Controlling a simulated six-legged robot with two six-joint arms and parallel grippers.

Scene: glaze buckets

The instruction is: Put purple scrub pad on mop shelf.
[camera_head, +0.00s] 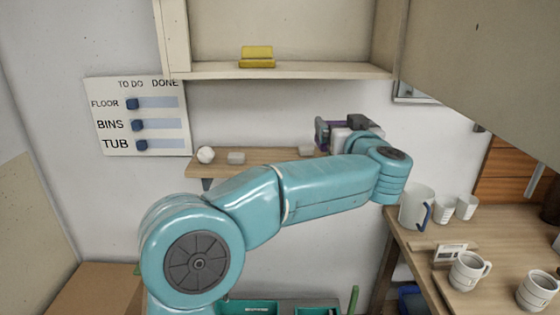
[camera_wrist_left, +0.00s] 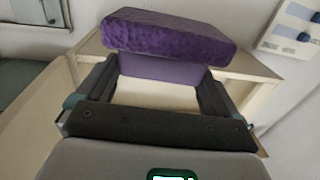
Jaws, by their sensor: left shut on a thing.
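The purple scrub pad (camera_wrist_left: 170,35) is gripped between the fingers of my left gripper (camera_wrist_left: 155,88) in the left wrist view. Only a small purple part of it (camera_head: 321,134) shows in the head view. My left gripper (camera_head: 325,133) is shut on the pad, in front of the wall near the right part of the lower wooden shelf (camera_head: 262,158). The upper shelf (camera_head: 310,71) is above it. No label shows which one is the mop shelf. My right gripper is not in view.
A yellow object (camera_head: 257,56) sits on the upper shelf. A sliding-marker board (camera_head: 137,117) hangs at left. Several mugs stand on the table (camera_head: 420,250) at right.

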